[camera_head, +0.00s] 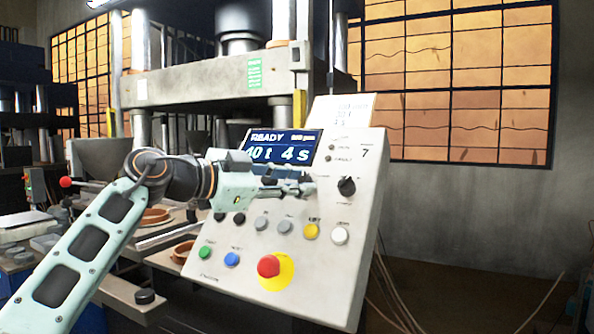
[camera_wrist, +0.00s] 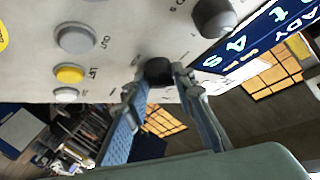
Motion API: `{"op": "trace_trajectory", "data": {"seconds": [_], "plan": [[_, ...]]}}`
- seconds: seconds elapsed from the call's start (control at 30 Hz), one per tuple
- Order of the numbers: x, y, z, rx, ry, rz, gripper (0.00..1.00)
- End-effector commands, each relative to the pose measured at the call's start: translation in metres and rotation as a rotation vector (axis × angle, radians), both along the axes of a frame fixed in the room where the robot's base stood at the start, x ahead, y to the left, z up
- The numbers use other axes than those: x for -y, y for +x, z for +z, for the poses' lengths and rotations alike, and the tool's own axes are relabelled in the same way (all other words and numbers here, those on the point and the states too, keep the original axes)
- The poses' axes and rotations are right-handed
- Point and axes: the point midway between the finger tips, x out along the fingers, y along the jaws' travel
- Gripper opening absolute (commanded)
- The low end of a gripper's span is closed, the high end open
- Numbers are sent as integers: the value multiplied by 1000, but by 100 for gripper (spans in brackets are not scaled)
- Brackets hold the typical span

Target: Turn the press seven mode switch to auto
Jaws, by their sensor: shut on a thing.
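The press seven control panel (camera_head: 325,262) is tilted, with a lit display reading READY (camera_head: 282,148) and a "7" at upper right. A black rotary knob (camera_head: 346,186) stands on its right side. In the wrist view my gripper (camera_wrist: 160,75) is shut with its fingertips on either side of a black knob (camera_wrist: 158,69). A larger black knob (camera_wrist: 213,17) is near the top edge. In the head view my gripper (camera_head: 312,187) lies across the panel just below the display and hides part of it. The labels are too small to read, so the switch position cannot be told.
Below are a yellow button (camera_head: 311,231), a white button (camera_head: 340,235), green and blue buttons, and a red emergency stop (camera_head: 268,266) on a yellow ring. A paper note (camera_head: 341,112) stands on the panel's top edge. The press frame (camera_head: 190,80) rises behind.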

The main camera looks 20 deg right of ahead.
Motion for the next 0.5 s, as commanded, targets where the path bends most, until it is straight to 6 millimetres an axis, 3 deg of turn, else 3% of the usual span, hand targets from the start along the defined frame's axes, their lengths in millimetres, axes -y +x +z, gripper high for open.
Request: {"op": "trace_trajectory", "data": {"seconds": [0.5], "plan": [[0, 2, 1, 122, 99, -130, 0]]}}
